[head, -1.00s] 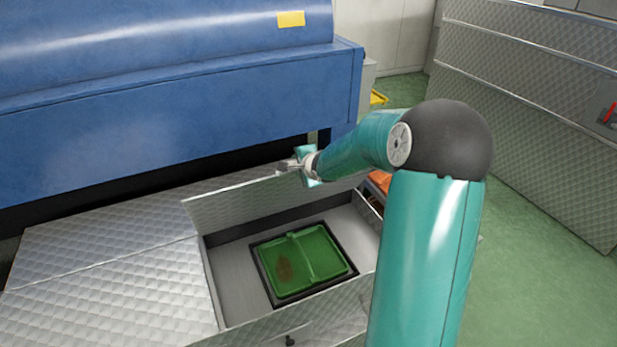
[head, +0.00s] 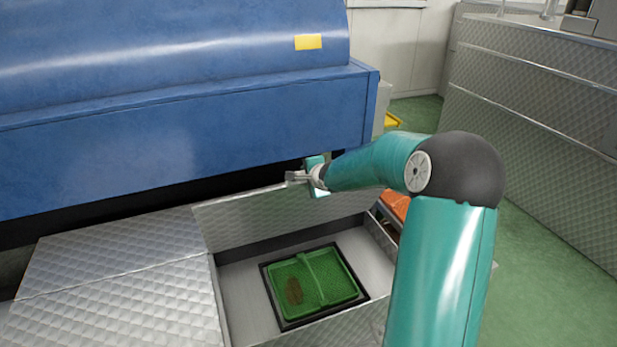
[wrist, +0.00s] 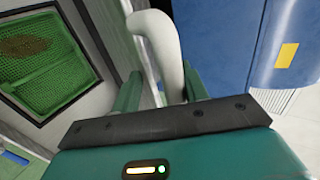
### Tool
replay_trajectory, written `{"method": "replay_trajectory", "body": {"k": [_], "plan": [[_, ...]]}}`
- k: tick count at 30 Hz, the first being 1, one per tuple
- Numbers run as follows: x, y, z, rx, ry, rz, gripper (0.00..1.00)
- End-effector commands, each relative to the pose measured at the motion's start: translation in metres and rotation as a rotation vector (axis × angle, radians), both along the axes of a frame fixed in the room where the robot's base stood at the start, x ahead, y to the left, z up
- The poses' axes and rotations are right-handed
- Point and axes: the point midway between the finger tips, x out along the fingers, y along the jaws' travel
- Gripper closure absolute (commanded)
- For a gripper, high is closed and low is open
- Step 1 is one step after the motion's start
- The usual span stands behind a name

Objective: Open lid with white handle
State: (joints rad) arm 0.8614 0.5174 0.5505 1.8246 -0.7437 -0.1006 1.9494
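The lid (head: 270,222) is a ridged metal panel, standing raised along the back edge of an open floor compartment. Its white handle (wrist: 160,40) is a thick curved bar in the wrist view; I cannot make it out clearly in the head view. My gripper (head: 292,177) is at the lid's top edge. In the wrist view my gripper (wrist: 165,90) has its green fingers on either side of the handle, with a gap visible on the left, so it looks open around the bar. Contact on the right side is unclear.
A green perforated basket (head: 318,280) with a brown patch sits in the open compartment. A blue machine (head: 170,140) stands close behind the lid. Flat metal panels (head: 120,290) lie to the left. Green floor (head: 560,290) is clear on the right, before a metal-clad wall (head: 560,120).

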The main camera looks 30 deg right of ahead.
Motion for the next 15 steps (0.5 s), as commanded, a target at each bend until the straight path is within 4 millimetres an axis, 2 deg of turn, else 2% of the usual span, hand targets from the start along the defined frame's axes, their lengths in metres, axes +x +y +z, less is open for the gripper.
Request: {"method": "replay_trajectory", "body": {"k": [10, 15], "plan": [[-0.002, -0.001, 0.001, -0.001, 0.001, -0.002, 0.61], [-0.013, -0.001, 0.009, -0.001, 0.000, -0.004, 0.61]]}}
